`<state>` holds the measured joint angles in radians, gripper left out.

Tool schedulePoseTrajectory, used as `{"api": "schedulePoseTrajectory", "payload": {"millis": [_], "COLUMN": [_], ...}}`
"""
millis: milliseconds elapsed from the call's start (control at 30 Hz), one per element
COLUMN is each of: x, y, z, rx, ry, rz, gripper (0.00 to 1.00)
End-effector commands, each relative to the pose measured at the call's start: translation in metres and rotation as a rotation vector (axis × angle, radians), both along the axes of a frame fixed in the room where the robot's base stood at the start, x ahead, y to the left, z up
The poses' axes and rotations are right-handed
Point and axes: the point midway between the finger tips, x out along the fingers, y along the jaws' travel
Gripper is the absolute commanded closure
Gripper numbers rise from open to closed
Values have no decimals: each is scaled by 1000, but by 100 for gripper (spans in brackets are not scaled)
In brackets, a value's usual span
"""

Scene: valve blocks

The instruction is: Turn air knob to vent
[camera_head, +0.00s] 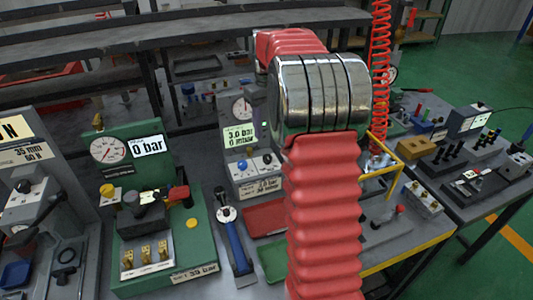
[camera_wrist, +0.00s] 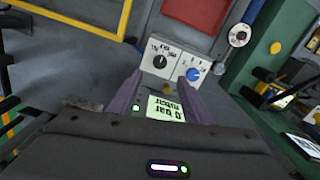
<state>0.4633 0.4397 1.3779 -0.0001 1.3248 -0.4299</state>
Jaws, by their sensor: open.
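A grey panel unit with a gauge and a lit display (camera_head: 238,134) stands left of my arm in the head view. It carries a blue knob (camera_head: 242,164) and a second, dark knob on a white plate (camera_head: 266,159). In the wrist view the panel is upside down, with the dark knob (camera_wrist: 160,61) and the blue knob (camera_wrist: 193,70) beyond my fingers. My gripper (camera_wrist: 162,68) is open, its purple-grey fingers either side of the dark knob's line of sight. I see no contact. Label print is too small to tell which knob is air.
A green valve unit (camera_head: 190,246) with a gauge and levers stands left of the panel. A blue-handled tool (camera_head: 233,240) lies between them. A red tray (camera_head: 264,218) lies in front of the panel. A yellow frame (camera_head: 388,172) stands right of my arm.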

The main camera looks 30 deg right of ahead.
Motion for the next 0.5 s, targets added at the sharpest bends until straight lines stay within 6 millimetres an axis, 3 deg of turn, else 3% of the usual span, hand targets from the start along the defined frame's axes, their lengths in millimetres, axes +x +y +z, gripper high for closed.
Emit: {"api": "schedulePoseTrajectory", "payload": {"millis": [500], "x": [-1], "y": [0], "z": [-81], "rx": [1], "ry": [2], "rz": [-1], "gripper": [55]}}
